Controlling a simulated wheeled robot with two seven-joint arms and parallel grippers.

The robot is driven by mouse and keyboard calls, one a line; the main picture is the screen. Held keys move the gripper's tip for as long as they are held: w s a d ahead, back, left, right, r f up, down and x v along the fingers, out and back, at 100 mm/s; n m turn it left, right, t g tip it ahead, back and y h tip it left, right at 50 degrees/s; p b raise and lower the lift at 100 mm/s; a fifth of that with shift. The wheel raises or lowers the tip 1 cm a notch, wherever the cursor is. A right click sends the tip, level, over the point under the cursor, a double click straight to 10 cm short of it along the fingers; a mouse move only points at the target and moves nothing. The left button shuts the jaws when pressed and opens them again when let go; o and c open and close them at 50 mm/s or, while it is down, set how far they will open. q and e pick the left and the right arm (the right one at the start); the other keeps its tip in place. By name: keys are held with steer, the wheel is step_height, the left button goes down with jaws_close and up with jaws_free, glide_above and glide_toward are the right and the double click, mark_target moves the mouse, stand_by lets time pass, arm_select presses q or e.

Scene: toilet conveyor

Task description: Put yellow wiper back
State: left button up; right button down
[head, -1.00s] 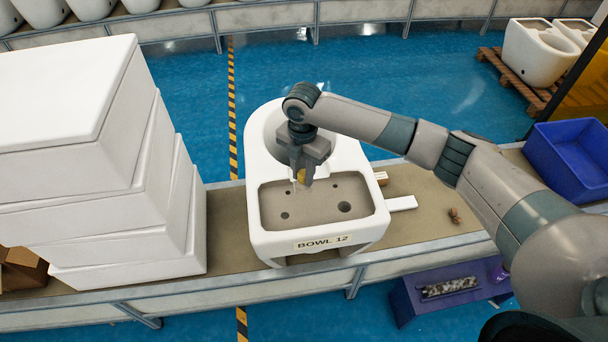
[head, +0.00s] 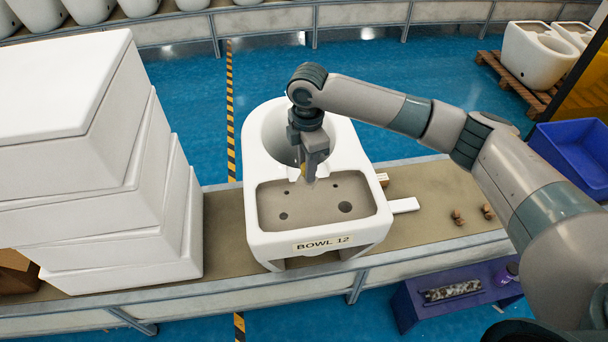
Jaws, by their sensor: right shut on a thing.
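My right gripper (head: 309,178) hangs pointing down over the white toilet bowl (head: 259,215), near the back edge of its recessed rear part. It is shut on the yellow wiper (head: 304,171), of which only a small yellow bit shows between the fingers. The rest of the wiper is hidden by the gripper. The bowl carries a label reading "BOWL 12" and stands on the conveyor (head: 228,225). My left gripper is not in view.
Right of the bowl lie a white strip (head: 405,205) and small brown pieces (head: 458,217). A blue bin (head: 575,155) stands far right. A purple box (head: 455,290) sits below the conveyor's front edge.

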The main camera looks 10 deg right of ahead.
steer(key=s+d+r+m+b, duration=0.2)
steer(key=s+m+b, duration=0.3)
steer(key=m, duration=0.5)
steer(key=s+d+r+m+b, duration=0.1)
steer(key=s+d+m+b, duration=0.3)
steer(key=m, duration=0.5)
steer(key=shift+s+d+r+m+b, duration=0.15)
steer(key=shift+s+r+m+b, duration=0.25)
steer(key=shift+s+b, duration=0.6)
steer(key=shift+d, duration=0.1)
